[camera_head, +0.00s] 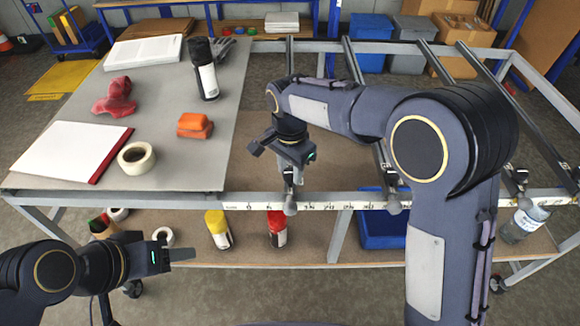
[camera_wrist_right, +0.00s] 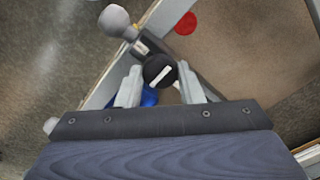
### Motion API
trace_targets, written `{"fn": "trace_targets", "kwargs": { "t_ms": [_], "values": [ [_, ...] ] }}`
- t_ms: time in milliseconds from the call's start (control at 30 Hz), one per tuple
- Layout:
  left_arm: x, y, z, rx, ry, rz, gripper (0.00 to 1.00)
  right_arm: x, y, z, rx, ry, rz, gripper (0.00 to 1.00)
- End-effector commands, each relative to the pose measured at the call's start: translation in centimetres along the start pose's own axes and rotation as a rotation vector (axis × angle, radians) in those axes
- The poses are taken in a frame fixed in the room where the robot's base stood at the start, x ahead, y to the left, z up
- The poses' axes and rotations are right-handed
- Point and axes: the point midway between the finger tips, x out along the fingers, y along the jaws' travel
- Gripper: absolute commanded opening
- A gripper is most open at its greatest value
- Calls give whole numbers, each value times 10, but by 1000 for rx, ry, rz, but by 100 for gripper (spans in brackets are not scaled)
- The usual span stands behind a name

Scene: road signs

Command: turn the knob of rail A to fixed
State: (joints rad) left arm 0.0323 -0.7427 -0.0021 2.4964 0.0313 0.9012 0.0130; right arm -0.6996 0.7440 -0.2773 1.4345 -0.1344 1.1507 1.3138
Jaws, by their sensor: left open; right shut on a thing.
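The knob (camera_wrist_right: 159,70) is round and black with a white bar, which lies diagonally in the right wrist view. My right gripper (camera_wrist_right: 162,84) is shut on it, one finger on each side. In the head view, my right gripper (camera_head: 291,178) points down at the front end of the leftmost rail (camera_head: 290,58) and largely hides the knob. A grey ball handle (camera_head: 290,208) sits just in front, also seen in the right wrist view (camera_wrist_right: 114,20). No rail letter is readable. My left gripper (camera_head: 180,247) is open and empty, low at the left.
More rails with clamps run to the right, including one with a ball handle (camera_head: 393,204). A grey tabletop (camera_head: 150,105) at the left holds tape, a red-edged pad, a black bottle and red items. A lower shelf carries spray cans and a blue bin (camera_head: 382,228).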

Motion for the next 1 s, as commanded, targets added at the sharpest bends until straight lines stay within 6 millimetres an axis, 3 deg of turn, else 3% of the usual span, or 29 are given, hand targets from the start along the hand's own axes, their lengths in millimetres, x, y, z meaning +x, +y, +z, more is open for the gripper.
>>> {"fn": "trace_targets", "kwargs": {
  "t_ms": [567, 600, 733, 1000],
  "values": [
    [-1, 0, 0, 0, 0, 0, 53, -2, -1, -1, 32, 2, -4, 11],
    [-1, 0, 0, 0, 0, 0, 53, -2, -1, -1, 32, 2, -4, 38],
    [-1, 0, 0, 0, 0, 0, 53, -1, -1, -1, 31, 1, -3, 55],
    [0, 0, 0, 0, 0, 0, 53, -1, 0, 0, 30, 1, -1, 56]
  ]
}}
